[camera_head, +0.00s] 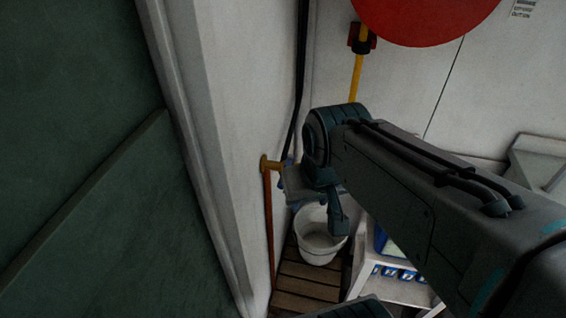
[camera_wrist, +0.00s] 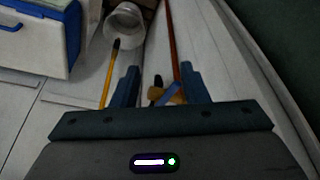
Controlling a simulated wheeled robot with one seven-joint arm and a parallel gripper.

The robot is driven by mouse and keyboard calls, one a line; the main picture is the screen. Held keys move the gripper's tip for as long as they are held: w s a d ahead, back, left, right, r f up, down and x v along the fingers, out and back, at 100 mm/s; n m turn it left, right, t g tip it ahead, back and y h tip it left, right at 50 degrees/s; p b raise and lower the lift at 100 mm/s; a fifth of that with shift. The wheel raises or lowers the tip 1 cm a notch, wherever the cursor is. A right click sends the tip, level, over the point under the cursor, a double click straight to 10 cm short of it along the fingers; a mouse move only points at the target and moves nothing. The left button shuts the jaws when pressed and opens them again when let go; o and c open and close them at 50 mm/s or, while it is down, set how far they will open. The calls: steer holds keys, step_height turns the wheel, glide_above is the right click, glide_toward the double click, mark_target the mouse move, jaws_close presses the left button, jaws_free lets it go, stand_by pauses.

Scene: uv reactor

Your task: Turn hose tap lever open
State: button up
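The hose tap (camera_head: 270,163) is a brass fitting atop a copper pipe (camera_head: 269,215) on the white wall, just left of my gripper in the head view. In the wrist view the brass tap (camera_wrist: 155,97) and its blue lever (camera_wrist: 170,95) show between the two fingers of my gripper (camera_wrist: 159,72). The lever lies at a slant. The fingers are apart, with room on both sides of the lever; I cannot tell whether either touches it. In the head view my gripper hides most of the lever.
A white bucket (camera_head: 318,240) stands on wooden slats (camera_head: 300,285) below my gripper. A white and blue container (camera_head: 385,245) is right of it. A yellow pipe (camera_head: 357,75) and a large red disc (camera_head: 425,12) are on the back wall. A green panel (camera_head: 75,110) fills the left.

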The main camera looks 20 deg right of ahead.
steer(key=w+a+r+m+g+b, duration=0.1)
steer(key=w+r+m+g+b, duration=0.35)
steer(key=w, duration=0.95)
steer(key=shift+m+t, duration=0.55)
step_height(320, 180, down, 11)
steer(key=shift+w+r+b, duration=0.1)
steer(key=shift+b, duration=0.3)
jaws_close()
